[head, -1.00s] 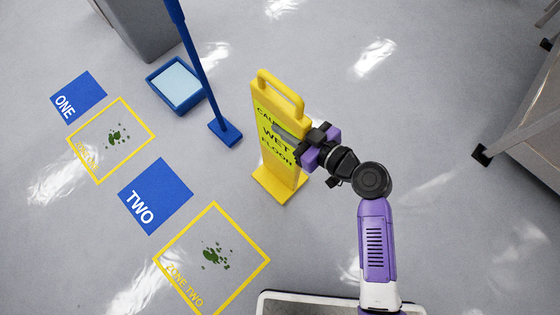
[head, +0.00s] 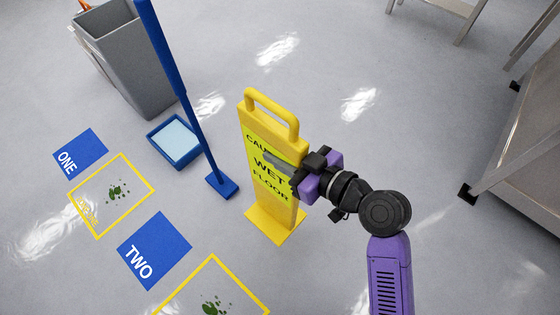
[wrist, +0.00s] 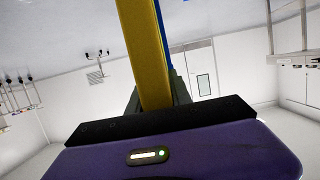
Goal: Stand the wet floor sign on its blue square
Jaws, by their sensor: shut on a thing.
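The yellow wet floor sign (head: 266,190) stands upright in the head view, with a loop handle on top and a flat yellow foot. My gripper (head: 292,168) is shut on the sign's right edge at about mid height. In the wrist view the sign's yellow edge (wrist: 146,55) rises between the fingers. Two blue squares lie on the floor to the left: square ONE (head: 80,153) and square TWO (head: 154,250). The sign is on neither square. I cannot tell whether its foot touches the floor.
A blue mop (head: 222,186) and a blue tray (head: 174,141) stand behind and left of the sign. A grey bin (head: 140,65) is at the upper left. Yellow-framed zones with green spots (head: 115,190) lie by the squares. A metal table (head: 520,160) is at the right.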

